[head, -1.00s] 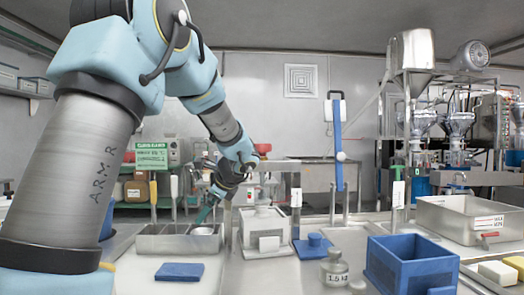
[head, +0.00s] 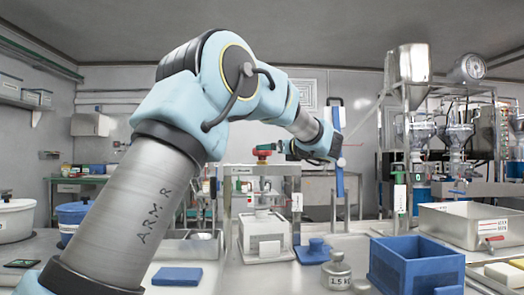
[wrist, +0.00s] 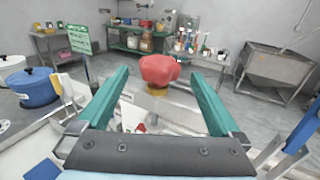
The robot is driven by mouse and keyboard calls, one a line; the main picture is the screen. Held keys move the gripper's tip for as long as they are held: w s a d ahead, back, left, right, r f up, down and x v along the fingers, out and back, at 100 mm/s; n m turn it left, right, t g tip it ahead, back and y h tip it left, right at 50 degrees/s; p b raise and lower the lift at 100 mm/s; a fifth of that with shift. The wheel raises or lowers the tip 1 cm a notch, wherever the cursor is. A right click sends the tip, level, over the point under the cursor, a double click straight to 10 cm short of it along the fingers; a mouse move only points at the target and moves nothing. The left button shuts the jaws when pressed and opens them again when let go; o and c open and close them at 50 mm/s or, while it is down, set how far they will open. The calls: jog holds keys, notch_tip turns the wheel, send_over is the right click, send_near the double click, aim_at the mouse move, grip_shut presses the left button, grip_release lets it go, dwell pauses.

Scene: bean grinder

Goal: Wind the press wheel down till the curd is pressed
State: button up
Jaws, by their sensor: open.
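The press stands at the centre of the head view, a metal frame with a crossbeam (head: 262,170) on top. Its red press wheel (head: 264,153) sits above the crossbeam. A white box-shaped mould (head: 262,226) stands low inside the frame; the curd itself cannot be made out. My gripper (wrist: 160,76) is open, its two teal fingers on either side of the red wheel in the wrist view. I see gaps between fingers and wheel there, and cannot tell whether the fingertips reach it in depth.
A steel tray (head: 170,246) is left of the press. A steel basin (head: 462,224) is at right, a blue pot (head: 78,215) at left.

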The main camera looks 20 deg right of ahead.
jog(key=w, duration=0.2)
jog(key=w+a, duration=0.1)
jog(key=w, duration=0.2)
jog(key=w+p, duration=0.1)
jog(key=w, duration=0.1)
jog(key=shift+w+a, duration=0.15)
jog(key=shift+w, duration=0.15)
jog(key=c, duration=1.2)
